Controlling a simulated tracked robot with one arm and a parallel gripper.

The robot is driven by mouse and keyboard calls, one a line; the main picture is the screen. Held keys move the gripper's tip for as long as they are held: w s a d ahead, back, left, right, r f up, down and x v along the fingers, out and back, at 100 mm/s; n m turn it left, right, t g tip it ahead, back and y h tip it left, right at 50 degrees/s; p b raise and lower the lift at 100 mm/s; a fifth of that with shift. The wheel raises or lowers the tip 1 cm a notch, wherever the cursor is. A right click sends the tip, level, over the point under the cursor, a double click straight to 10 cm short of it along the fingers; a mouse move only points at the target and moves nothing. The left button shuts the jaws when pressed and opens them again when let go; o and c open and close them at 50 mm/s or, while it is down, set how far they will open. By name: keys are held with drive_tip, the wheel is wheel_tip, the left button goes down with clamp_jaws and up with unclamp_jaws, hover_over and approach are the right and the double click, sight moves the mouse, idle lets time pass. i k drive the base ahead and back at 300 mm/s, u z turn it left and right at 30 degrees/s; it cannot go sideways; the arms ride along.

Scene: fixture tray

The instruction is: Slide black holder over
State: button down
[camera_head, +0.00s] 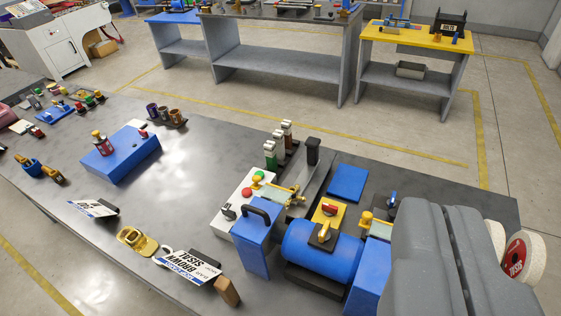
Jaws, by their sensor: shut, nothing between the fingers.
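My gripper (447,212) shows large and grey at the lower right, its two halves together with a dark seam between them. It holds nothing visible and hides the bench behind it. Several dark pieces could be the black holder; I cannot tell which. A black upright piece (313,151) stands behind the blue machine on the near bench, left of my gripper. A dark stand (209,267) bears a tilted printed plate at the front edge.
A blue cylinder (318,248) and a blue box with a black handle (255,240) crowd the bench beside my gripper. A blue block (125,158) stands farther left. White wheels (528,258) show at the right. Bare grey benchtop (205,165) lies between the blue block and machine.

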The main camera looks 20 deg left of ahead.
sight(312, 143)
drive_tip(key=u, duration=0.05)
drive_tip(key=i, duration=0.95)
